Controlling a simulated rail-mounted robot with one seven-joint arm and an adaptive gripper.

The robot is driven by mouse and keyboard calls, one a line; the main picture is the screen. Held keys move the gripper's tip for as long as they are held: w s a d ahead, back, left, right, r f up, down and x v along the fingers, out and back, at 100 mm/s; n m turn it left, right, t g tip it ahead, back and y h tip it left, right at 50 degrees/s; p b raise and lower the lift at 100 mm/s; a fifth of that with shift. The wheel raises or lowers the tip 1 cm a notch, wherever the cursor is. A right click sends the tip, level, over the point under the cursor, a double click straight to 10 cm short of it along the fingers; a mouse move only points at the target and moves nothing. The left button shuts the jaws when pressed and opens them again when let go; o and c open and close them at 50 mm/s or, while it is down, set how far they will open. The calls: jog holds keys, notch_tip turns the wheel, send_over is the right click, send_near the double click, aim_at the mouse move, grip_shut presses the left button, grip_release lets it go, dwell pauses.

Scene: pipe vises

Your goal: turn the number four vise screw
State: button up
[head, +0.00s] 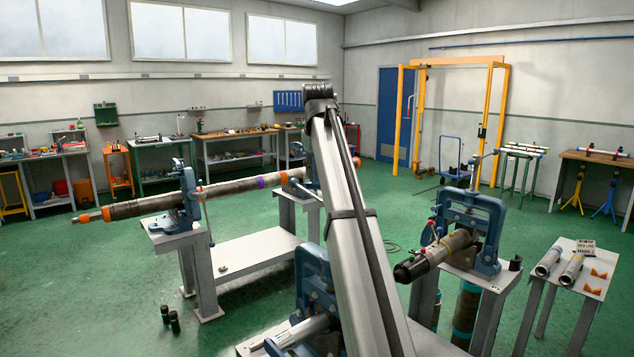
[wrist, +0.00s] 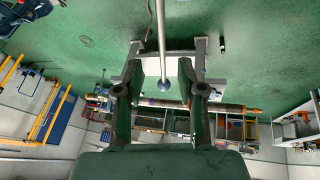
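Several blue pipe vises stand on grey stands: one at left (head: 188,200), one at front centre (head: 312,285), one at right (head: 470,220). I cannot read a number on any of them. In the wrist view my gripper (wrist: 160,92) is open, with its two dark fingers wide apart. A pale rod with a dark ball end (wrist: 163,84) comes down from the top edge, its ball showing between the fingertips. It looks like a vise screw handle; I cannot tell whether it lies at finger depth. In the head view my arm hides the gripper.
A long pipe (head: 235,186) lies through the left vise and runs behind my arm. A short dark-ended pipe (head: 432,258) sticks out of the right vise. A small table (head: 570,262) with pipe pieces stands at right.

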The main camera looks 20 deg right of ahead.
jog(key=shift+v, duration=1.45)
